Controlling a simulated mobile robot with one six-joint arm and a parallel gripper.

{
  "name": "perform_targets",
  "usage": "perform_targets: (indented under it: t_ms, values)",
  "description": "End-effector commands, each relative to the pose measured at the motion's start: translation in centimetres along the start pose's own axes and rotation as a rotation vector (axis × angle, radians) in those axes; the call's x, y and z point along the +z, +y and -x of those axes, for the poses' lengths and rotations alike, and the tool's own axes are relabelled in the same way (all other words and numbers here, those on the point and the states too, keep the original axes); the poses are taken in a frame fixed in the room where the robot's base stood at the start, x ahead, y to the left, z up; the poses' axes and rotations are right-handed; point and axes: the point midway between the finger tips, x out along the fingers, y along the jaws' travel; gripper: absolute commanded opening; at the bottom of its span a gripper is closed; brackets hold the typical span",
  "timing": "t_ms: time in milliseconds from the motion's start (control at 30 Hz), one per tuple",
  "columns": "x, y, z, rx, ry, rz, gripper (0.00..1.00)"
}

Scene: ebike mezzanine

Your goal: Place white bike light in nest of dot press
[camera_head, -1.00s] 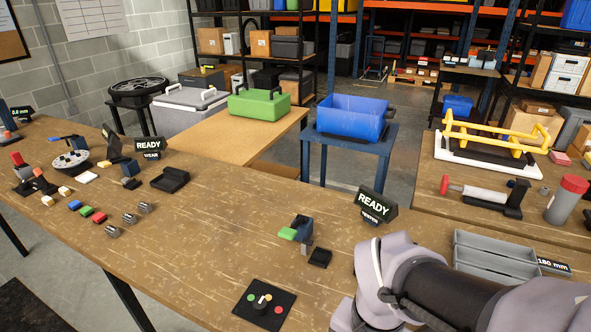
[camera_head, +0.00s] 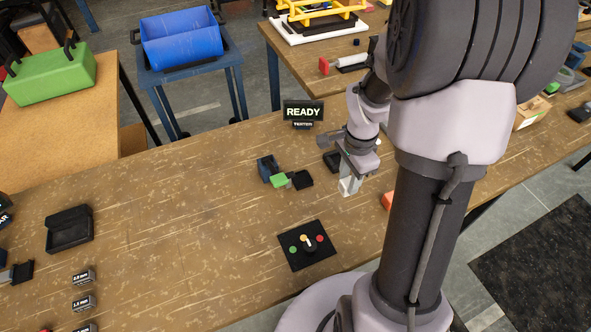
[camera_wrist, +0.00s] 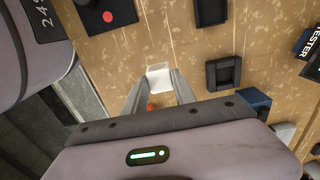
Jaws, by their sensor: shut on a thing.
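My gripper (camera_head: 350,182) is shut on the white bike light (camera_head: 348,187), a small pale block held at the fingertips above the table. In the wrist view the white light (camera_wrist: 158,76) sits between the tips of my gripper (camera_wrist: 156,84). A small dark blue device with a green block (camera_head: 279,181) stands to the left of my gripper, by the READY TESTER sign. I cannot tell which fixture is the dot press, and no nest can be made out for certain.
A black recessed holder (camera_wrist: 223,73) lies beside the gripper in the wrist view. A black panel with coloured buttons (camera_head: 309,245) lies on the wooden table (camera_head: 190,210). The table's left middle is clear.

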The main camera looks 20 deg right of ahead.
Motion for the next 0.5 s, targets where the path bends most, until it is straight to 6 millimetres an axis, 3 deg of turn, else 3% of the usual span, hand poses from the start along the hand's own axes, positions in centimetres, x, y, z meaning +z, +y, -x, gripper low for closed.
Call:
perform_targets:
  t_ms: [200,300,500]
  values:
    - [4.6,-6.2,-1.1,-0.001,0.000,0.008,0.00]
    - [6.1,-8.4,-1.3,0.000,0.000,0.007,0.00]
    - [7.6,-10.4,-1.4,0.000,-0.001,0.003,0.00]
